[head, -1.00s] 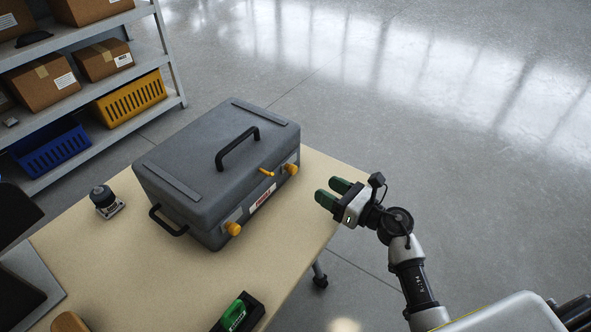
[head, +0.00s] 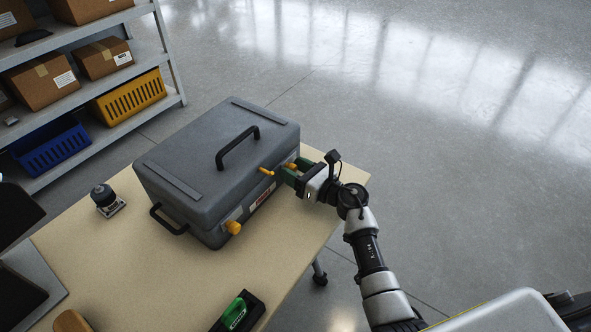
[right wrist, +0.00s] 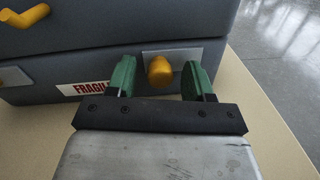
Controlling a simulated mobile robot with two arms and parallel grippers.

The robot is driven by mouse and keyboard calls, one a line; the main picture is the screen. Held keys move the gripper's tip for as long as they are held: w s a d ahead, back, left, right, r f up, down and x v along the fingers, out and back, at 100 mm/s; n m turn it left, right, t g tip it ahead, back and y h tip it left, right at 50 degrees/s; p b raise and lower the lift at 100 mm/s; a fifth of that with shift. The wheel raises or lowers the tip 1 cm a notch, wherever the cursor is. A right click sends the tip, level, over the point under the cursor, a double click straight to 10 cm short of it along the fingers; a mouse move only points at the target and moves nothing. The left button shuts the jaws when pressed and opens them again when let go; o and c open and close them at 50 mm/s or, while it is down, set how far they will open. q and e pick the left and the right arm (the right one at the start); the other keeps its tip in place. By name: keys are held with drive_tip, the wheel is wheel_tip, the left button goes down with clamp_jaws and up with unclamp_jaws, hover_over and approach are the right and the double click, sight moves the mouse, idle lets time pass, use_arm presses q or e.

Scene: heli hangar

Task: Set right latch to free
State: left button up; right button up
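A closed grey case (head: 190,165) with a black top handle stands on the table. Its right latch is an orange knob (head: 291,166) on a pale plate at the right end of the front side; it also shows in the right wrist view (right wrist: 160,71). The left latch, another orange knob (head: 233,227), is at the other end. My right gripper (head: 291,175) is at the right latch, its green fingers open on either side of the knob. In the wrist view a gap shows between each finger and the knob. My left gripper is not in view.
A small orange lever (head: 267,172) and a FRAGILE label (head: 263,198) are on the case front, left of my right gripper. A stamp-like black device (head: 106,200) and a green-and-black tool (head: 238,312) lie on the table (head: 150,270). A shelf (head: 150,115) stands behind.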

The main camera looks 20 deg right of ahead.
sight(293, 157)
clamp_jaws()
drive_tip(key=shift+w+d+f+b, duration=0.15)
drive_tip(key=shift+w+d+b, duration=0.85)
drive_tip(key=shift+d, duration=0.4)
drive_tip(key=shift+r, duration=0.2)
drive_tip(key=shift+o, duration=0.3)
unclamp_jaws()
drive_tip(key=shift+w+f, duration=0.1)
